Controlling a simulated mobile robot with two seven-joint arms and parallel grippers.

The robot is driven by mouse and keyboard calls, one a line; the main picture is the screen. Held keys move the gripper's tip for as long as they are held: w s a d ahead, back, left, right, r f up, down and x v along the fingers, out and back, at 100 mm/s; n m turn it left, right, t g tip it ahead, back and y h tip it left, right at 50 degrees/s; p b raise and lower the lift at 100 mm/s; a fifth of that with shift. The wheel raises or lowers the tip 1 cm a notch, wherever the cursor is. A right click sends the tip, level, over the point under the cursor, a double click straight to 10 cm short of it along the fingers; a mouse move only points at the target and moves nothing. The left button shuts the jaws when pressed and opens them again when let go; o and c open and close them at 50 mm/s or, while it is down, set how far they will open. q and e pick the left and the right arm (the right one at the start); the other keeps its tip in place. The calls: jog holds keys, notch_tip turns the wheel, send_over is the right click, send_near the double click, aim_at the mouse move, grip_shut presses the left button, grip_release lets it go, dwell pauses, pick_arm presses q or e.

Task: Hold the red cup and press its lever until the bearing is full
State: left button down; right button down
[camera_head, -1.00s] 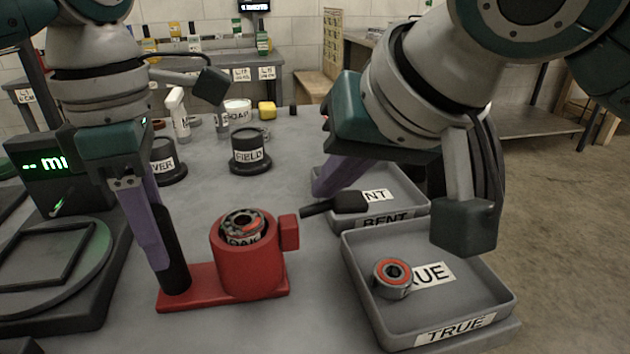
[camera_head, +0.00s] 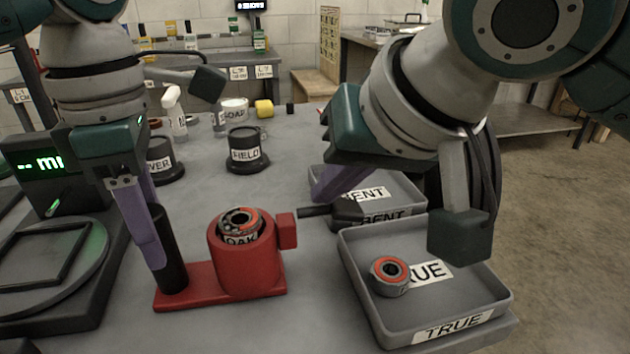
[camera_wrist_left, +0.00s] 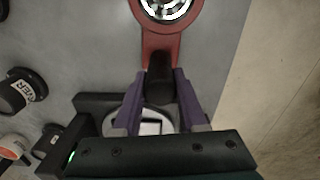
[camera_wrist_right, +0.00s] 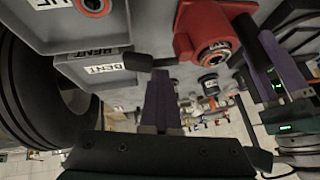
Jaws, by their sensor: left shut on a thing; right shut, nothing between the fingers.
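The red cup (camera_head: 245,262) stands upright on its red base on the table, labelled OAK. A bearing (camera_head: 239,222) with an orange ring sits in its top; its fill level I cannot tell. My left gripper (camera_head: 160,262) is shut on the cup's black upright handle (camera_head: 172,262), also seen in the left wrist view (camera_wrist_left: 159,80). The black lever (camera_head: 346,212) sticks out from the cup's right side. My right gripper (camera_head: 318,195) is shut and empty, its purple fingers at the lever; in the right wrist view they overlap the lever's outer end (camera_wrist_right: 140,62). Contact is unclear.
The TRUE tray (camera_head: 440,332), holding another orange-ringed bearing (camera_head: 389,275), stands to the right. The BENT tray (camera_head: 408,190) lies behind it, under my right arm. A machine with a green display (camera_head: 40,165) stands left. Black FIELD (camera_head: 246,152) and other labelled containers stand behind.

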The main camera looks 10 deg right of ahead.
jog(key=shift+s+f, duration=0.1)
jog(key=shift+a+r, duration=0.2)
jog(key=shift+r, duration=0.55)
jog(key=shift+a+r, duration=0.2)
jog(key=shift+r, duration=0.5)
jog(key=shift+r, duration=0.1)
jog(key=shift+a+r, duration=0.25)
jog(key=shift+r, duration=0.5)
jog(key=shift+a+r, duration=0.2)
jog(key=shift+r, duration=0.6)
jog(key=shift+a+r, duration=0.25)
jog(key=shift+r, duration=0.5)
dwell(0.5)
jog(key=r, duration=0.2)
jog(key=a+r, duration=0.1)
jog(key=shift+r, duration=0.35)
jog(key=shift+f, duration=0.1)
notch_tip(320, 180, down, 8)
jog(key=d, duration=0.2)
jog(key=shift+d+f, duration=0.15)
jog(key=shift+d, duration=0.05)
